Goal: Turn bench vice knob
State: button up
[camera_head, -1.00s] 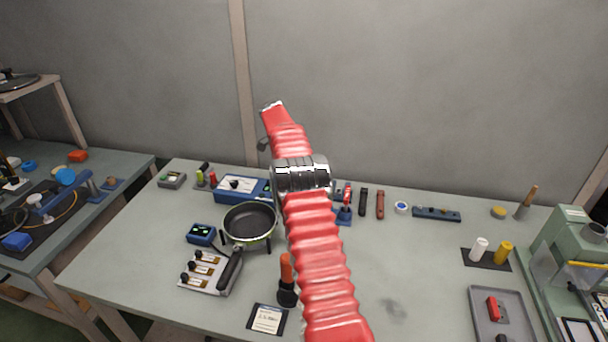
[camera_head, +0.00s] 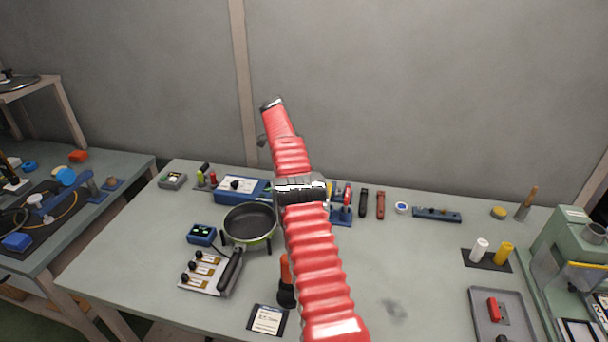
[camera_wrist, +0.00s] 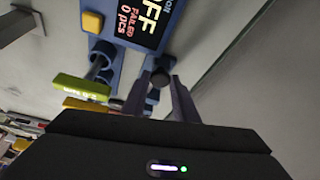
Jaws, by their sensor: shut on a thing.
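In the wrist view, my gripper (camera_wrist: 162,84) has its two dark fingers on either side of a small dark round knob (camera_wrist: 160,76) and is shut on it. The knob sits by the lower edge of a blue unit (camera_wrist: 108,32) with a dark display (camera_wrist: 150,22) reading "OFF", "FAILED" and "0 pcs". In the head view, my red-sleeved arm reaches over the bench and hides the gripper and knob. I cannot make out a vice shape for certain in either view.
In the head view, a pan (camera_head: 249,222) and a switch panel (camera_head: 208,272) stand left of my arm. A blue stand (camera_head: 342,215) is right of it. The bench's right middle is fairly clear.

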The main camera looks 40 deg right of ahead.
jog(key=shift+s+d+f, duration=0.1)
jog(key=shift+s, duration=0.1)
jog(key=o, duration=1.1)
jog(key=shift+w, duration=0.1)
jog(key=shift+c, duration=0.2)
